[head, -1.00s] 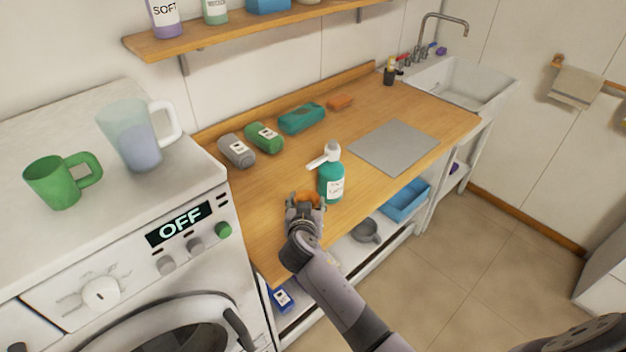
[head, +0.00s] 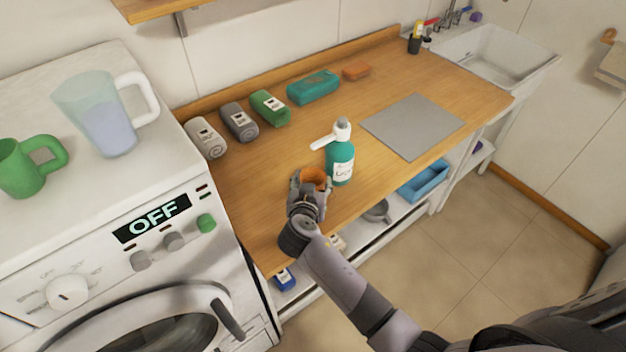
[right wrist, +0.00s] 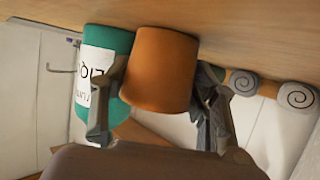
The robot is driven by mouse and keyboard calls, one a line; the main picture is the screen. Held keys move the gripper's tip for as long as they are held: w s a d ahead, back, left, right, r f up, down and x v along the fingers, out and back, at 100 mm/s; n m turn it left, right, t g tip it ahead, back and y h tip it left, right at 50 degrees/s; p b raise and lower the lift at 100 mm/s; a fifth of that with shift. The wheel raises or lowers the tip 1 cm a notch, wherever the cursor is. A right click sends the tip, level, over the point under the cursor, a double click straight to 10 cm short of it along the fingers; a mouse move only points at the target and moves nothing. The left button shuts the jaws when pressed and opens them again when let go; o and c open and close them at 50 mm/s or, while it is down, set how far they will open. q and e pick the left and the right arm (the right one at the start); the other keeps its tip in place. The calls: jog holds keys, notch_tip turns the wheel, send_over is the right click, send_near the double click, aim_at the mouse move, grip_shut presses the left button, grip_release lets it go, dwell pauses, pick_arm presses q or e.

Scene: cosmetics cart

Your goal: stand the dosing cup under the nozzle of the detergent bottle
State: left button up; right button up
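The orange dosing cup (head: 315,175) is upright, mouth up, near the counter's front edge. My right gripper (head: 311,186) has its fingers on either side of the cup and looks shut on it; the wrist view shows both fingers against the cup (right wrist: 160,70). The teal detergent bottle (head: 341,165) stands just right of and behind the cup. Its white nozzle (head: 324,142) points left, above and behind the cup; the cup is not under its tip. The bottle (right wrist: 100,75) also shows beside the cup in the wrist view. My left gripper is out of view.
Rolled towels (head: 238,122) and a teal pack (head: 313,87) lie along the back of the wooden counter (head: 270,190). A grey mat (head: 412,126) lies to the right. The washing machine with a jug (head: 105,120) and green mug (head: 22,170) is left.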

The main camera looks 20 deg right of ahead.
jog(key=shift+o, duration=0.8)
jog(key=shift+s+a+r, duration=0.2)
jog(key=shift+a, duration=0.1)
jog(key=shift+o, duration=0.6)
jog(key=shift+s+a, duration=0.1)
jog(key=shift+o, duration=0.4)
jog(key=shift+w+d, duration=0.2)
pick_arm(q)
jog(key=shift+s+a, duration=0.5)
pick_arm(e)
jog(key=shift+f, duration=0.1)
jog(key=shift+s+a+r, duration=0.2)
jog(key=shift+s+a, duration=0.1)
jog(key=shift+s, duration=0.15)
jog(key=b+v, duration=0.2)
jog(key=v, duration=0.8)
jog(key=shift+s+b, duration=0.1)
jog(key=shift+b, duration=0.2)
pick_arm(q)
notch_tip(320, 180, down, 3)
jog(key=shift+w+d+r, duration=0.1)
pick_arm(e)
jog(key=shift+s+a+r, duration=0.1)
jog(key=shift+s+r, duration=0.15)
jog(key=shift+s, duration=0.05)
